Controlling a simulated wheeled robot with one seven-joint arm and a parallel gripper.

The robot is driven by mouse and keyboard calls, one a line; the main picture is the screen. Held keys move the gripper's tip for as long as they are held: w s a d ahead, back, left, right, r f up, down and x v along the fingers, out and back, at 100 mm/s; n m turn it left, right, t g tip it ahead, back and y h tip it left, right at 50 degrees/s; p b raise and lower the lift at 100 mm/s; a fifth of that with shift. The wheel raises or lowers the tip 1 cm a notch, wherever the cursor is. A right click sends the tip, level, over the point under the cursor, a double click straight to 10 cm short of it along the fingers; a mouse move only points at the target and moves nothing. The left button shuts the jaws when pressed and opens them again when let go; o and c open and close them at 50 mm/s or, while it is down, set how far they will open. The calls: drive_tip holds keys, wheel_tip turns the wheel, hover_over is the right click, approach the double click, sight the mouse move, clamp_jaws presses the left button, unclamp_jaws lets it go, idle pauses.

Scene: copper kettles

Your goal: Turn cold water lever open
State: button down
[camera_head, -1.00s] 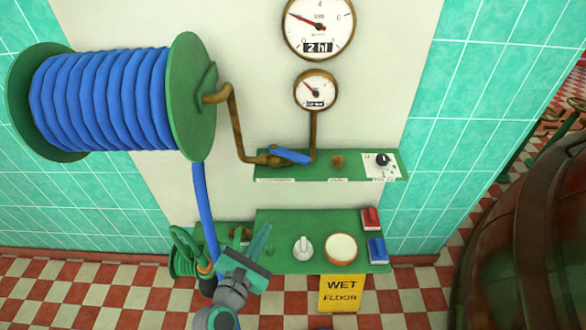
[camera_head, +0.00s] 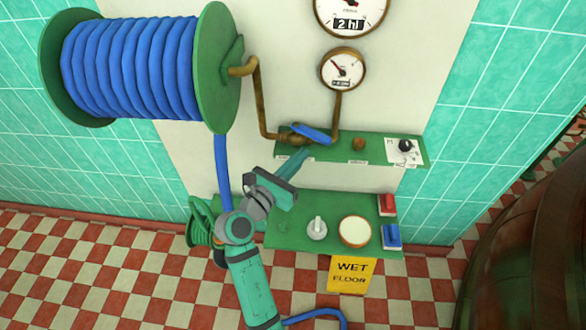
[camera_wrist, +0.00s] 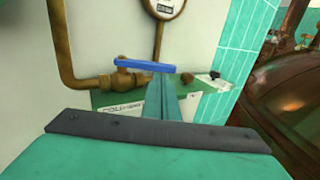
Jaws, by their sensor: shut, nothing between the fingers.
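The cold water lever (camera_head: 311,134) is a blue handle on a brass valve (camera_head: 288,139), set in the copper pipe above the upper green shelf. In the wrist view the blue lever (camera_wrist: 146,65) lies almost level, reaching right from the valve (camera_wrist: 124,78). My gripper (camera_head: 303,153) is shut and empty, its fingertips just below the lever in the head view. In the wrist view the shut fingers (camera_wrist: 161,85) point up at the lever's right part and hide a little of what is behind. I cannot tell whether they touch it.
The upper shelf (camera_head: 380,145) also carries a black knob (camera_head: 405,146). A lower green shelf (camera_head: 285,245) holds a white knob, a round white disc and red and blue blocks. The hose reel (camera_head: 140,65) stands out at the upper left. A gauge (camera_head: 343,69) hangs above the valve.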

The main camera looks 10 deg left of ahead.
sight(321, 141)
drive_tip(key=shift+x, duration=2.8)
drive_tip(key=shift+a, duration=0.1)
drive_tip(key=shift+w+d, duration=0.25)
drive_tip(key=shift+d, duration=0.25)
drive_tip(key=shift+w+d, duration=0.4)
drive_tip(key=shift+d, duration=0.15)
drive_tip(key=shift+x, duration=1.35)
drive_tip(key=shift+d, duration=0.15)
drive_tip(key=shift+s, duration=0.15)
